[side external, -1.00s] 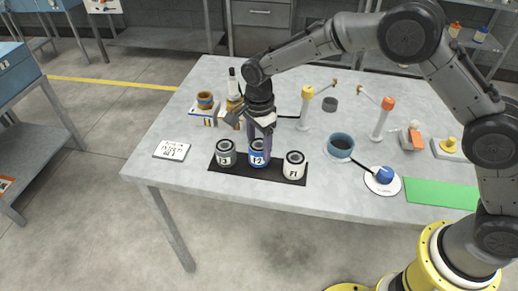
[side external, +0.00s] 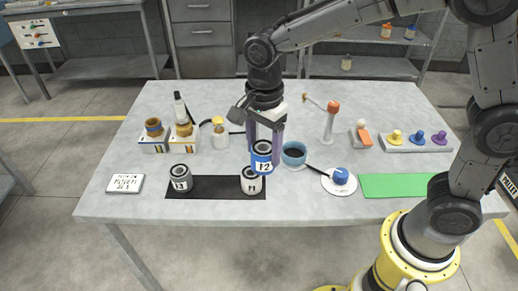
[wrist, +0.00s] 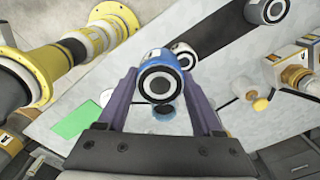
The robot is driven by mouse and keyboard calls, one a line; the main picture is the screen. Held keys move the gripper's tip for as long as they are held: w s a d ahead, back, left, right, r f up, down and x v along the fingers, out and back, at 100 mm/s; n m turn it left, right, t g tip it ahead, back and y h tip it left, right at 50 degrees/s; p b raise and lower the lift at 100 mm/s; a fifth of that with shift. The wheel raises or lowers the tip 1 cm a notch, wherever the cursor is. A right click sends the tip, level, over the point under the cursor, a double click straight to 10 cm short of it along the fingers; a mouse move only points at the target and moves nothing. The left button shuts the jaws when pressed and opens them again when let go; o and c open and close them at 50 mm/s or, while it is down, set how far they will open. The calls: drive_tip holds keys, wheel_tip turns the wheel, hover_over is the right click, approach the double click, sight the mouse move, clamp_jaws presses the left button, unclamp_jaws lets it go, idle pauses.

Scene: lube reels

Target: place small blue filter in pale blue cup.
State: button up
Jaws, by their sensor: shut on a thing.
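The small blue filter (side external: 262,158), a can with a white band and dark label, is held upright between the purple fingers of my gripper (side external: 264,142). It is in the air, in front of part of the white filter (side external: 252,184) in the side view. In the wrist view the blue filter (wrist: 160,80) sits between both fingers, its ringed end facing the camera. The pale blue cup (side external: 293,152), dark inside, stands on the table just right of the held filter in the side view. In the wrist view a blue rim, probably the cup (wrist: 164,113), is mostly hidden behind the filter.
A grey filter (side external: 181,180) and the white filter stand on a black mat (side external: 215,188). A white disc with a blue knob (side external: 340,176) lies right of the cup, near a green mat (side external: 400,186).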

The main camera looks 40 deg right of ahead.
drive_tip(key=shift+s+d+n, duration=0.1)
drive_tip(key=shift+s+n, duration=0.15)
drive_tip(key=shift+n, duration=0.05)
drive_tip(key=s+d+r+m, duration=0.1)
drive_tip(key=s+d, duration=0.4)
drive_tip(key=d, duration=0.3)
drive_tip(key=s+d+r, duration=0.1)
drive_tip(key=s+d, duration=0.3)
drive_tip(key=d, duration=0.4)
hover_over(294, 156)
drive_tip(key=shift+m, duration=0.3)
wheel_tip(294, 156, down, 10)
drive_tip(key=shift+f, duration=1.6)
drive_tip(key=shift+f, duration=0.15)
